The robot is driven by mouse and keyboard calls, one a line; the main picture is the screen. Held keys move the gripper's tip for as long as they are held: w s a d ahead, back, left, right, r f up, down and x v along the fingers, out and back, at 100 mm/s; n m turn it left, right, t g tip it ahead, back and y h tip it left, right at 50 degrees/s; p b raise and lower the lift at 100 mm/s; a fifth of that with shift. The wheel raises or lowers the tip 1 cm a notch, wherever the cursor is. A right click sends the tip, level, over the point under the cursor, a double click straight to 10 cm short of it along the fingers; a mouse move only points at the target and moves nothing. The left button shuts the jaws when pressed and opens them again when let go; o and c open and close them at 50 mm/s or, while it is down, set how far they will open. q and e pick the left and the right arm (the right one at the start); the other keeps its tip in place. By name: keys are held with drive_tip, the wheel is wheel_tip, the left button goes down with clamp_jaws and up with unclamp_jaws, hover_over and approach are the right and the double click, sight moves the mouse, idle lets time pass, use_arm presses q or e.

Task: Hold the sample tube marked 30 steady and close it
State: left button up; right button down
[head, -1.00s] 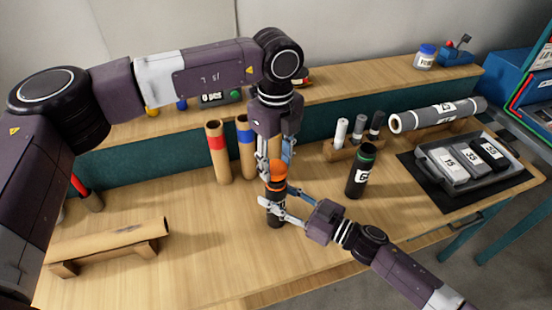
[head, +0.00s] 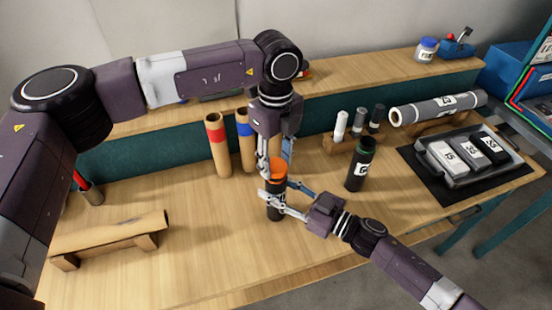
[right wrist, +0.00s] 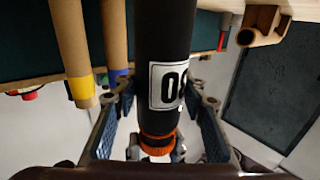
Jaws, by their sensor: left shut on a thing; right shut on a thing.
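The black sample tube (head: 276,209) stands upright near the middle of the table. My left gripper (head: 275,168) points down and is shut on the cap. My right gripper (head: 272,199) comes from the right and is shut around the tube body below it.
A black tube with a green ring (head: 361,168) stands to the right. Brown rolls with a red band (head: 218,147) and a blue band (head: 246,142) stand behind. A brown roll on a stand (head: 110,234) lies left; a tray (head: 464,181) is right. Front table is clear.

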use_arm(q)
drive_tip(key=shift+f, duration=0.55)
idle(0.4)
